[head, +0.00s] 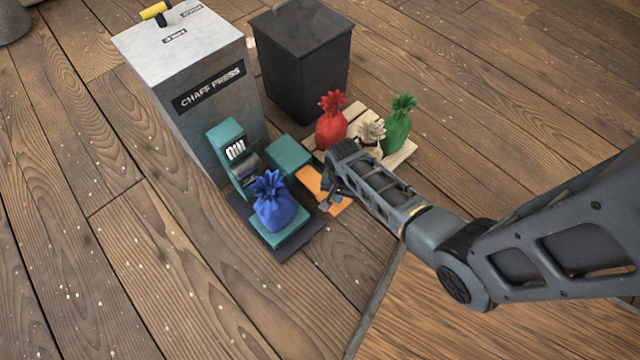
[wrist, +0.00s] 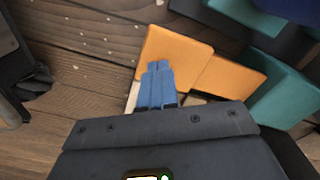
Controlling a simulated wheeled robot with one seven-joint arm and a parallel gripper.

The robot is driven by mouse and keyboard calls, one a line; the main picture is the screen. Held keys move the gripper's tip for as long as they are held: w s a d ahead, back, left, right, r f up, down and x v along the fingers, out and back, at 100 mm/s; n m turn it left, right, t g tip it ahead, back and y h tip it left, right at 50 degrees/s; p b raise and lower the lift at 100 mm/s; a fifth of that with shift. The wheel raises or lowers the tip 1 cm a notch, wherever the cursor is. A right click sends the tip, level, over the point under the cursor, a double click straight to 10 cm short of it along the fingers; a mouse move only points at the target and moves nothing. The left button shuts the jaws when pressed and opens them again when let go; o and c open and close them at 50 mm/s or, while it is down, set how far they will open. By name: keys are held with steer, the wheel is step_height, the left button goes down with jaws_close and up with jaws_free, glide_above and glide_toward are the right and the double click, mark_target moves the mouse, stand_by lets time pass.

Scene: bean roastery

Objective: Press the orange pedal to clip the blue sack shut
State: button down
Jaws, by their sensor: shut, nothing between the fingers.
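The blue sack (head: 273,203) stands upright with a gathered top on the low plate of the teal clipping machine (head: 229,140). The orange pedal (head: 313,184) sticks out from the machine's right side, low over the floor. My gripper (head: 327,204) is shut and empty at the pedal, partly covering it. In the wrist view, the closed blue fingertips (wrist: 155,72) lie in front of the wide orange pedal plate (wrist: 178,45). I cannot tell whether they touch it. The pedal's arm runs right to a teal block (wrist: 285,98).
A grey chaff press (head: 200,80) stands behind the machine, with a black bin (head: 298,60) to its right. A pale pallet (head: 400,155) holds red (head: 331,122), cream (head: 370,131) and green (head: 398,125) sacks close behind my arm. The wooden floor in front is clear.

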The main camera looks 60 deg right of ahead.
steer(key=shift+f, duration=0.15)
steer(key=shift+f+b, duration=1.15)
steer(key=shift+f, duration=0.25)
steer(key=shift+f+b, duration=0.3)
steer(key=shift+f, duration=0.65)
steer(key=shift+s, duration=0.1)
steer(key=shift+r, duration=0.1)
step_height(320, 180, up, 9)
steer(key=p, duration=0.9)
